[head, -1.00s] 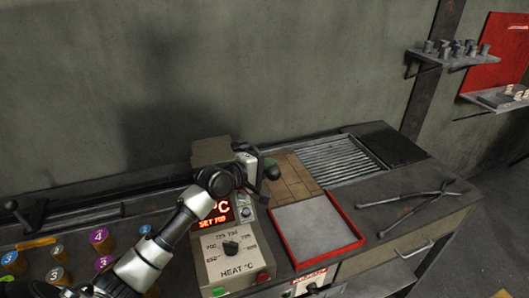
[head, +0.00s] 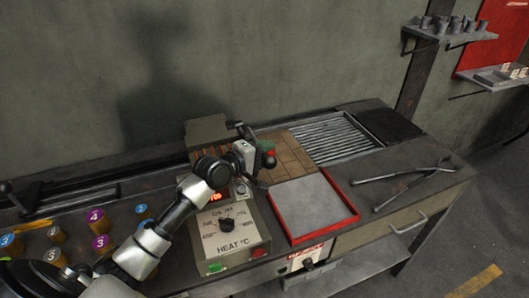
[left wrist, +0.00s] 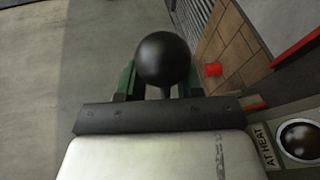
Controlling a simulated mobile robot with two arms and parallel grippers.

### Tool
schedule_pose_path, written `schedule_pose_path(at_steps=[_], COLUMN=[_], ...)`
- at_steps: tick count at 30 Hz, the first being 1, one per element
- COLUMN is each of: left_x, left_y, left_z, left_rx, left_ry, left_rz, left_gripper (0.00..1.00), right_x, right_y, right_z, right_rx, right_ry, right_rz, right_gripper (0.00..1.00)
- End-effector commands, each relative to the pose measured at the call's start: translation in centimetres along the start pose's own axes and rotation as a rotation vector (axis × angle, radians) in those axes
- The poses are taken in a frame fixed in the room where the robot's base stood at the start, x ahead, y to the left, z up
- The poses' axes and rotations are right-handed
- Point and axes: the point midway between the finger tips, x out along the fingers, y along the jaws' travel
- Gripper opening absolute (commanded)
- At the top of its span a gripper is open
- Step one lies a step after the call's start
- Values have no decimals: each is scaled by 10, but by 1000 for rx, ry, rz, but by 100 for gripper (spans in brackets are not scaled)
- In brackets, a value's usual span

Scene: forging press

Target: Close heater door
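The heater (head: 228,238) stands on the bench, with a "HEAT °C" panel and dial. A tan upright plate (head: 206,130) is at its back, and my left arm crosses in front of its upper part. How far the heater door stands open is hard to tell. My left gripper (head: 269,154), with green fingers, is at the heater's right side. In the left wrist view a black ball knob (left wrist: 163,58) on a thin stem sits between the green fingers, which appear to touch it on both sides. My right gripper is not in view.
A red-rimmed tray (head: 312,205) lies right of the heater, with bricks (head: 285,152) and a grate (head: 330,138) behind. Tongs (head: 415,185) lie farther right. Several numbered cylinders (head: 97,217) stand at left. A small red piece (left wrist: 212,69) shows beside the knob.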

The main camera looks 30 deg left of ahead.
Motion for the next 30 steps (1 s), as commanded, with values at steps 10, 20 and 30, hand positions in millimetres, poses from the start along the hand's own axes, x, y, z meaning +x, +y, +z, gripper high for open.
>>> schedule_pose_path(at_steps=[10,20,30], left_x=[-11,-74,-107], left_y=[-1,-3,0], left_z=[-1,0,1], left_rx=[1,4,1], left_ry=[3,1,0], left_rz=[1,-2,-1], left_gripper=[37,37,37], right_x=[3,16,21], right_y=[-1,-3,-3], right_z=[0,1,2], right_rx=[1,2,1], right_ry=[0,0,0], right_rz=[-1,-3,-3], right_gripper=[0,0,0])
